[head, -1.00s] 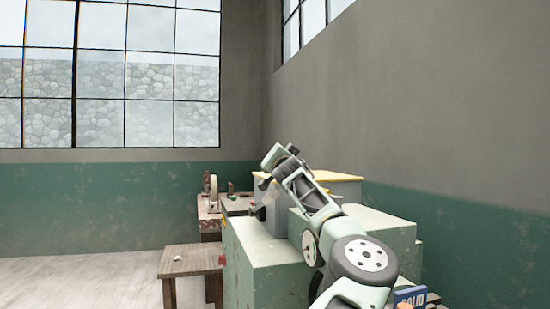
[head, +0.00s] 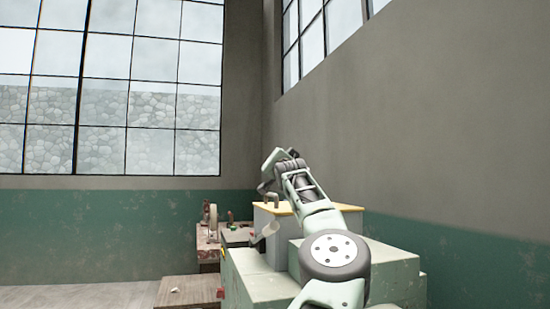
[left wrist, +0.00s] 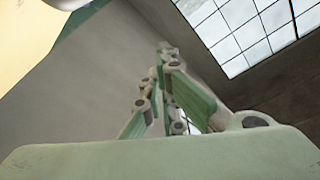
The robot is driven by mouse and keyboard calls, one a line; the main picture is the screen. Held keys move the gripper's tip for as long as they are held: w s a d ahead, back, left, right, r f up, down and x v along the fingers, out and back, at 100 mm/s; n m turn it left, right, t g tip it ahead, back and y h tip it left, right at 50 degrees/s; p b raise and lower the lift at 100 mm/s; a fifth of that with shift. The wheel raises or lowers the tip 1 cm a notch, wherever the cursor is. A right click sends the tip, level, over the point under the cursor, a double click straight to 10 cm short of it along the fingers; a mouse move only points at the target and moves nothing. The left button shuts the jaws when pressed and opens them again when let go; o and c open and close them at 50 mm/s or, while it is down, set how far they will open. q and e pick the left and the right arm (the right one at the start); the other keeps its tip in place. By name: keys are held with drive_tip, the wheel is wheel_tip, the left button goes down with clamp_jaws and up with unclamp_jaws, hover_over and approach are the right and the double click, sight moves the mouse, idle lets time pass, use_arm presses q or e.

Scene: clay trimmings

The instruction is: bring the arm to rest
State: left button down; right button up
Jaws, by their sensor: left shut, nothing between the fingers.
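In the left wrist view my left gripper (left wrist: 166,52) is shut and empty, its pale green finger links converging towards the tips. Beyond it are a plain grey wall and a window. In the head view my one visible arm (head: 318,225) rises from the lower right over a green machine and bends at its upper end. Its gripper is too small and foreshortened there to make out clearly. My right gripper is not in view.
The pale green machine (head: 260,285) stands under the arm, with a yellow-edged box (head: 345,217) behind it. A wooden table (head: 190,293) bears a small pale scrap. A cluttered bench (head: 208,256) stands farther back. Floor at the left is clear.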

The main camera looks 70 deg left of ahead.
use_arm(q)
drive_tip(key=shift+r, duration=1.15)
drive_tip(key=shift+r, duration=0.1)
